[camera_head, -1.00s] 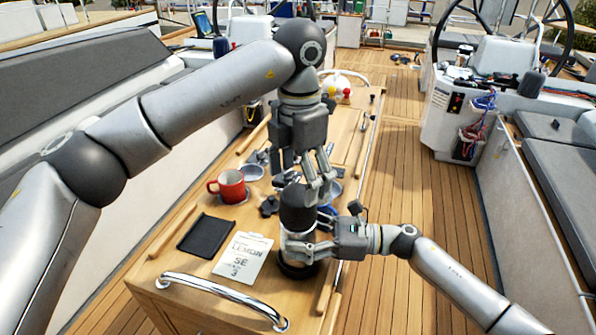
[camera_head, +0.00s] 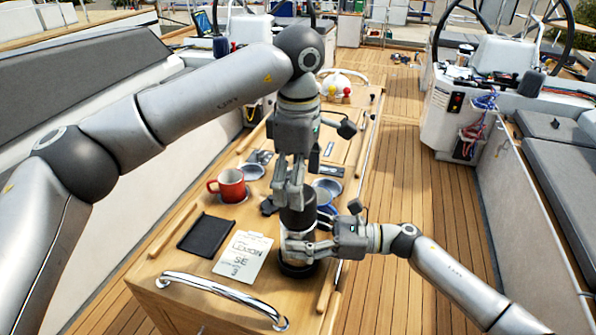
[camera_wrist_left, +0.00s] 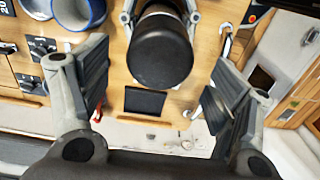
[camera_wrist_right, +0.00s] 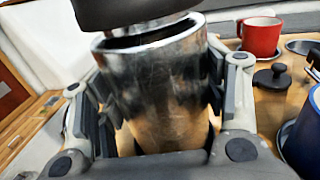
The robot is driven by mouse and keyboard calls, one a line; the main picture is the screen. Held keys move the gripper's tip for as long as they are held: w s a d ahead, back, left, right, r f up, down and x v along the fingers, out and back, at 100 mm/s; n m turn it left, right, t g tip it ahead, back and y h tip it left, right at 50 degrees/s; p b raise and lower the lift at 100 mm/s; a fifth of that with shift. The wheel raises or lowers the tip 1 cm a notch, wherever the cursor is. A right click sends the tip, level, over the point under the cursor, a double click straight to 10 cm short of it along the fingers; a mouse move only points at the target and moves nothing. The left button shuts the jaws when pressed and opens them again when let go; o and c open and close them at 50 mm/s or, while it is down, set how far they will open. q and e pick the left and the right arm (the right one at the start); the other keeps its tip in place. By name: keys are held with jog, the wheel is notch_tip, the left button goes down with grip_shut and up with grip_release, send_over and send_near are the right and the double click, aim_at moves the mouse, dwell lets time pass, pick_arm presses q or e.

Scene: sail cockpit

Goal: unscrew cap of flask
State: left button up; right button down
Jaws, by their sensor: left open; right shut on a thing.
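The flask (camera_head: 296,225) stands upright on the table, with a dark cap (camera_wrist_left: 160,52) on top and a scratched metal body (camera_wrist_right: 165,90). In the right wrist view a narrow gap shows between the cap (camera_wrist_right: 135,12) and the metal rim. My right gripper (camera_head: 300,246) is shut around the flask's body from the side. My left gripper (camera_head: 290,200) points down over the flask. In the left wrist view its fingers (camera_wrist_left: 160,88) are wide apart, and the cap lies ahead between them, apart from both.
A red mug (camera_head: 230,185) stands left of the flask. A black tray (camera_head: 206,235) and a written note (camera_head: 243,254) lie in front of it. A blue cup (camera_head: 326,196) is close behind the flask. A metal rail (camera_head: 225,296) runs along the table's near edge.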

pick_arm(q)
notch_tip(320, 180, down, 6)
dwell(0.4)
jog(key=shift+f, duration=0.1)
jog(key=c, duration=1.1)
jog(key=shift+o, duration=0.2)
jog(key=n, duration=0.6)
jog(key=shift+r, duration=0.2)
jog(key=shift+r, duration=0.95)
